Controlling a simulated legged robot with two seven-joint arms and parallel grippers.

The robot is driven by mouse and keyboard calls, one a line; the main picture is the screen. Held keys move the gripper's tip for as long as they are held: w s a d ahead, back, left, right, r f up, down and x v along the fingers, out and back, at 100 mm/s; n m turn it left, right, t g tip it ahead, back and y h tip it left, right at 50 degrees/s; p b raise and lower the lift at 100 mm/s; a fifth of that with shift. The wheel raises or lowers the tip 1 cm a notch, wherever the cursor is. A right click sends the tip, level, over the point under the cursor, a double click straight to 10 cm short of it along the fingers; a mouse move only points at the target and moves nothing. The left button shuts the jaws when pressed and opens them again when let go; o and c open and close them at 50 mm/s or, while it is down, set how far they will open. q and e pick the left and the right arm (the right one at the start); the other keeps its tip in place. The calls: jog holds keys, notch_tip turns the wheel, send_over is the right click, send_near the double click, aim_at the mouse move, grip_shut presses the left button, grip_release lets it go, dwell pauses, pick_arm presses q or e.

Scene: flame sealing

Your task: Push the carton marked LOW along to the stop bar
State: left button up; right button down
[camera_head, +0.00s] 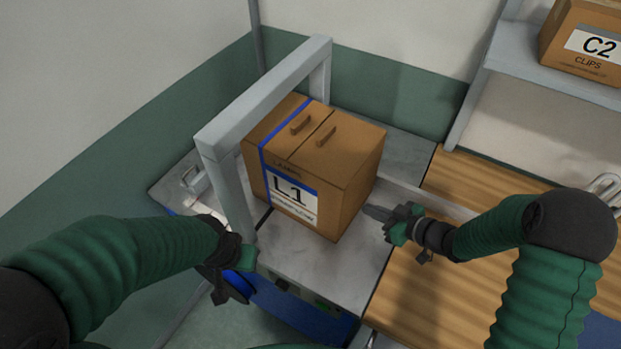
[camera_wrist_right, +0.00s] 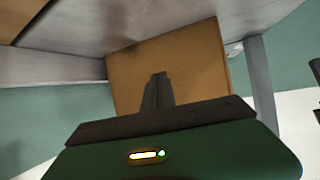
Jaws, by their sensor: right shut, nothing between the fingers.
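A brown carton (camera_head: 345,190) sits on a grey metal bed (camera_head: 310,258), partly under a grey arch. Its white label (camera_head: 292,197) reads L1, with smaller print too blurred to read surely. A blue band crosses its top and front. My right gripper (camera_head: 370,212) is shut and empty, its tip close to the carton's right face; touching or apart is unclear. The carton also fills the middle of the right wrist view (camera_wrist_right: 190,65), behind the shut fingers (camera_wrist_right: 157,90). My left gripper (camera_head: 238,288) is low at the bed's front edge, its jaws unclear. I cannot identify the stop bar surely.
The grey arch (camera_head: 265,90) stands over the carton's left part. A grey bar (camera_head: 432,199) runs across behind my right gripper. A wooden table (camera_head: 475,180) adjoins the bed at right. A carton marked C2 (camera_head: 588,45) stands on a shelf at upper right.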

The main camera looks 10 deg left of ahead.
aim_at(356, 203)
jog(key=shift+w+a, duration=0.2)
jog(key=shift+a, duration=0.4)
jog(key=shift+w+a, duration=0.15)
jog(key=shift+a, duration=0.4)
jog(key=shift+w+a, duration=0.3)
jog(key=shift+a, duration=0.25)
jog(key=shift+w+a, duration=0.3)
jog(key=shift+a, duration=0.25)
jog(key=shift+w+a, duration=0.25)
jog(key=shift+a, duration=0.35)
jog(key=shift+w+a, duration=0.2)
jog(key=shift+a, duration=0.4)
jog(key=shift+w+a+b, duration=0.15)
jog(key=shift+w+a, duration=0.45)
jog(key=shift+a, duration=0.7)
jog(key=shift+w+a+b, duration=0.2)
jog(key=shift+w+a, duration=0.45)
jog(key=shift+a, duration=0.7)
jog(key=shift+w+a+b, duration=0.15)
jog(key=shift+w+a, duration=0.45)
jog(key=shift+a, duration=0.7)
jog(key=shift+s+d+r, duration=0.1)
jog(key=shift+d, duration=0.25)
jog(key=d, duration=0.1)
jog(key=s+d+p, duration=0.2)
jog(key=d, duration=0.1)
jog(key=shift+d, duration=0.5)
